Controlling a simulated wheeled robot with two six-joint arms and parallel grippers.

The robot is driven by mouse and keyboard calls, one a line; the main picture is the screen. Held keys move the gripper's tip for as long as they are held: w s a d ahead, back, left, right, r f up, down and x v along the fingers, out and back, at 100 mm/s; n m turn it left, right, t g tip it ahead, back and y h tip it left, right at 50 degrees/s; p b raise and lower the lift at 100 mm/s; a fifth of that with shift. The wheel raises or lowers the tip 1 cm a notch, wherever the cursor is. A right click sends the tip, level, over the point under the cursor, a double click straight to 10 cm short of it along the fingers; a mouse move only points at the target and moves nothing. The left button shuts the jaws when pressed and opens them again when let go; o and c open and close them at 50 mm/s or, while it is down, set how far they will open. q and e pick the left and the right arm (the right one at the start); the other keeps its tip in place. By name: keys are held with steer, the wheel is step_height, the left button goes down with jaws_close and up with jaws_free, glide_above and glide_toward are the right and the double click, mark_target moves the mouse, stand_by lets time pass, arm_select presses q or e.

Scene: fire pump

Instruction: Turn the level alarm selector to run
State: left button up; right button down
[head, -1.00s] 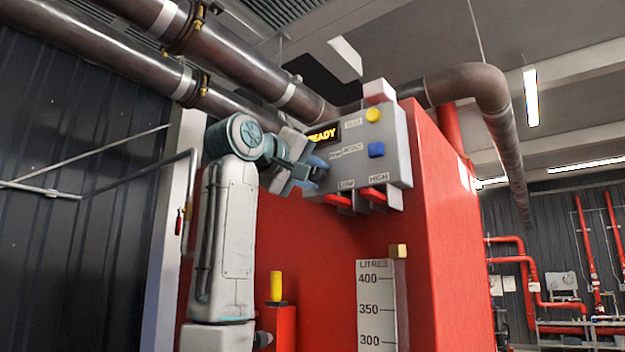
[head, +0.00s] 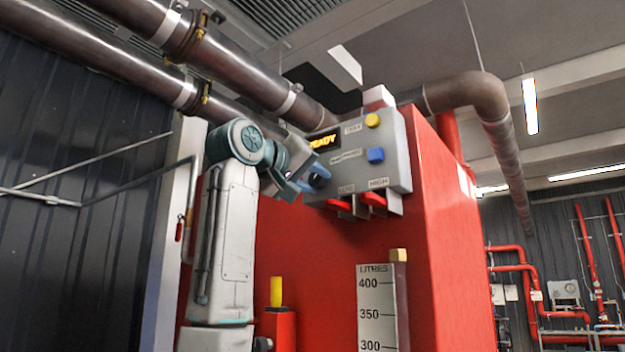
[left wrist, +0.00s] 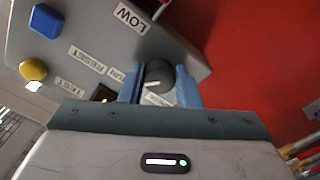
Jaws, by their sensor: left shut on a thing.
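The grey alarm panel (head: 345,165) hangs high on the red tank, with a lit display reading READY (head: 325,140). The selector is a round dark knob (left wrist: 157,74) low on the panel, beside small labels, one of which seems to read RUN. My left gripper (head: 316,179) reaches the panel's left part. In the left wrist view its two blue fingers (left wrist: 159,84) are shut on the knob, one on each side. A pale line shows on the knob's face, but I cannot tell its exact setting. My right gripper is out of view.
The panel also carries a yellow TEST button (head: 372,120), a blue button (head: 376,155) and red LOW and HIGH levers (head: 373,199) underneath. A litre scale (head: 377,305) and a yellow-topped red post (head: 276,292) stand below. Thick pipes (head: 240,70) run overhead.

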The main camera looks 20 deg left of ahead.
arm_select(q)
steer(key=shift+f, duration=0.15)
steer(key=o, duration=1)
steer(key=shift+s+a+b, duration=0.25)
steer(key=shift+s+b, duration=0.2)
steer(key=shift+s, duration=0.05)
steer(key=b+v, duration=0.4)
steer(key=v, duration=0.5)
steer(key=shift+s+b, duration=0.3)
steer(key=shift+b, duration=0.1)
